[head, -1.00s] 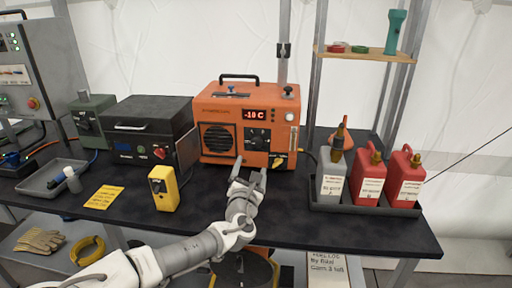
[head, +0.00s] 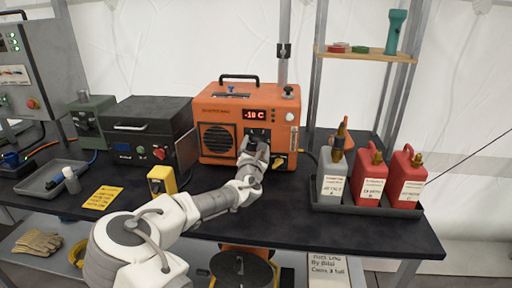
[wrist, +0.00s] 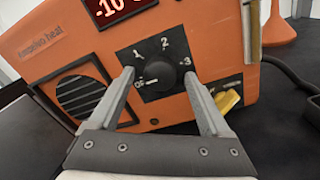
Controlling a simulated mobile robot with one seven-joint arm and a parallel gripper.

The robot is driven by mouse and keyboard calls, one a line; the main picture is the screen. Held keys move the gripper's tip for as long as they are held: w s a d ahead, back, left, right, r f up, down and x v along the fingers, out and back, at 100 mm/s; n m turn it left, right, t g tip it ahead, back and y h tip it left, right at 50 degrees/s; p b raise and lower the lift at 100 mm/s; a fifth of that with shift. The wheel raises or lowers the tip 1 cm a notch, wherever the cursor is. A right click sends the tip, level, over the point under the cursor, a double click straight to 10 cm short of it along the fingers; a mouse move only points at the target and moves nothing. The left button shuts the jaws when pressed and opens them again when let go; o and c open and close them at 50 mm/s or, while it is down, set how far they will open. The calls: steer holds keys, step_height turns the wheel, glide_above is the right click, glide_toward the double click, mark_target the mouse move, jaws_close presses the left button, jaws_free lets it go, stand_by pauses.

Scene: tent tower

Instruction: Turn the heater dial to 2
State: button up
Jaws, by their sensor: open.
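The orange heater (head: 215,112) stands on the black table, with a red display reading about -10 C. Its black dial (wrist: 164,78) sits on a dark square plate marked Off, 1, 2 and 3 in the wrist view. The dial's light pointer mark seems to aim left, toward Off. My gripper (wrist: 162,92) is open, one finger on each side of the dial, and the dial shows between them; I cannot tell whether they touch it. In the head view my gripper (head: 255,147) is in front of the heater's panel and hides the dial.
A yellow handle (wrist: 228,100) is low right of the dial, close to the right finger. A black box (head: 150,120) is left of the heater. A tray (head: 330,208) with a grey bottle and red cans is on the right. A yellow device (head: 161,178) stands behind my arm.

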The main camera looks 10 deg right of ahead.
steer(key=shift+c, duration=0.3)
jaws_close()
steer(key=m+h+b, duration=0.1)
steer(key=m+b, duration=0.9)
steer(key=m, duration=1.4)
stand_by(0.3)
steer(key=shift+a+m, duration=0.1)
steer(key=shift+m, duration=0.2)
